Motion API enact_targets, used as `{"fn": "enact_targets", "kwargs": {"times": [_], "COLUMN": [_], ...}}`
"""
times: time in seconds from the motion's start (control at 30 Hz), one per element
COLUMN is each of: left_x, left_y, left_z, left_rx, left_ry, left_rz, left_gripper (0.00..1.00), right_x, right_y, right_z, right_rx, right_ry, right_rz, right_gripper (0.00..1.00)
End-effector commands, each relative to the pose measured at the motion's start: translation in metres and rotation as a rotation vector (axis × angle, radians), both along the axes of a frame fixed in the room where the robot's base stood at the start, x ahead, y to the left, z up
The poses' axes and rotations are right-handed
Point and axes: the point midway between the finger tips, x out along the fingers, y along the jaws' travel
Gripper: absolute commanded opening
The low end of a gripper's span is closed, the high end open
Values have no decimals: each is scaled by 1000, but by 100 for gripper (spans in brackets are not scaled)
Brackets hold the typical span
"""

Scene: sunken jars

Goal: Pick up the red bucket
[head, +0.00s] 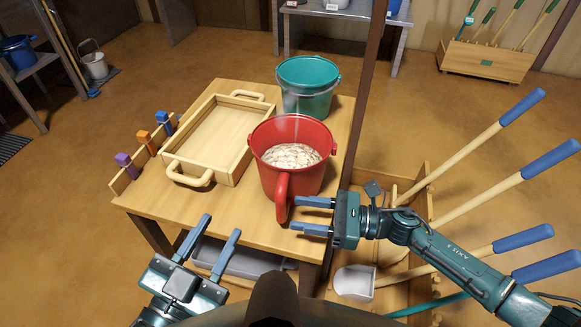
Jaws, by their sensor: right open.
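The red bucket (283,178) stands upright near the front right of the wooden table (190,205). It is filled with a pale, speckled material. Its long red handle (282,197) hangs down on the side facing me. My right gripper (296,214) is open, its two blue fingers pointing left at the lower part of this handle from just right of it. I cannot tell whether a finger touches the handle. My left gripper (221,226) is open and empty, in front of the table's front edge, left of the bucket.
A teal bucket (307,104) stands behind the red one. A wooden tray (188,162) with two handles lies to its left, beside a rack (125,180) of coloured pegs. A post (362,100) rises at the right. Blue-handled tools (470,207) lean near my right arm.

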Motion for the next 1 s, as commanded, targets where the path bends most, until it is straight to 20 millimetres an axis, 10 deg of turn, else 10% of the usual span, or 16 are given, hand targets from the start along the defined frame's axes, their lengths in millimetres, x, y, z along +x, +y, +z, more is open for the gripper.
{"fn": "enact_targets", "kwargs": {"times": [0.63,1.0], "left_x": [1,3], "left_y": [-1,-1], "left_z": [-2,2], "left_rx": [-27,-24], "left_ry": [3,-9], "left_rz": [-4,-10], "left_gripper": [36,36], "right_x": [15,16], "right_y": [68,70], "right_z": [-4,-4], "right_rx": [1,0], "right_ry": [2,2], "right_rz": [-1,-2], "right_gripper": [45,35]}}
